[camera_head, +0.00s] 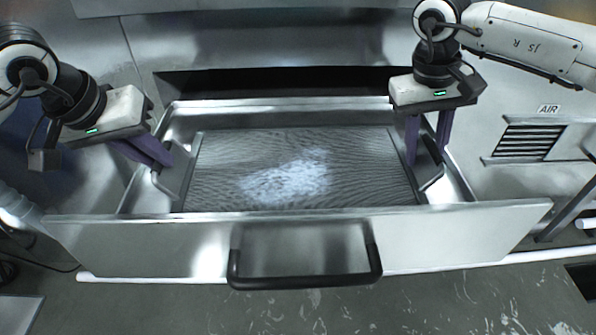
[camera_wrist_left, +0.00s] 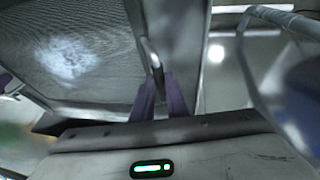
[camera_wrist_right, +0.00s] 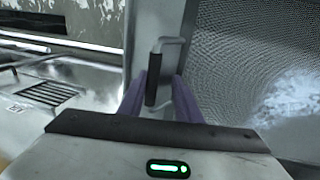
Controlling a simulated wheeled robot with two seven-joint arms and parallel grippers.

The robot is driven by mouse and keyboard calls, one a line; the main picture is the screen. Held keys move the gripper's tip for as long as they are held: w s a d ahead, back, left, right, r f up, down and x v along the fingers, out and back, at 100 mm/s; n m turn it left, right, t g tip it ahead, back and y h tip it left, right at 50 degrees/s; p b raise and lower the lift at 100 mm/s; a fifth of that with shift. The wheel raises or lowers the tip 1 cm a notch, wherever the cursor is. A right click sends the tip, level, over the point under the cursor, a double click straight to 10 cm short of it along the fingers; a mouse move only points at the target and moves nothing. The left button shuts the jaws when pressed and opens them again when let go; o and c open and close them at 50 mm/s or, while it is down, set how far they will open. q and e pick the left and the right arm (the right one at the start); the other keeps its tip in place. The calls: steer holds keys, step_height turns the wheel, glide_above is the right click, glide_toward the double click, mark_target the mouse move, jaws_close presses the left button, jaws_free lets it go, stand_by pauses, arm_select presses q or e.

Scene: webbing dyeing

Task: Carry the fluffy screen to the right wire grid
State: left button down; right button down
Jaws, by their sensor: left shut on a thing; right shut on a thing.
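The fluffy screen (camera_head: 228,160) is a grey mesh panel with a white fluffy patch near its middle. It lies flat inside the open metal drawer (camera_head: 130,243). My left gripper (camera_head: 158,158) is shut on the handle at the screen's left side; the left wrist view shows this handle (camera_wrist_left: 152,58) between the fingers. My right gripper (camera_head: 427,150) is shut on the handle at the right side, and its black grip (camera_wrist_right: 154,78) shows between the fingers in the right wrist view. I cannot make out the right wire grid in any view.
The drawer's walls surround the screen closely, and its black front handle (camera_head: 305,281) sticks out toward me. A slotted AIR vent (camera_head: 527,141) is on the metal panel at right. Bare floor (camera_head: 430,300) shows in front of the drawer.

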arm_select(q)
steer(key=shift+a+r, duration=0.15)
steer(key=shift+a, duration=0.15)
arm_select(e)
steer(key=shift+d+r, duration=0.1)
steer(key=shift+d, duration=0.2)
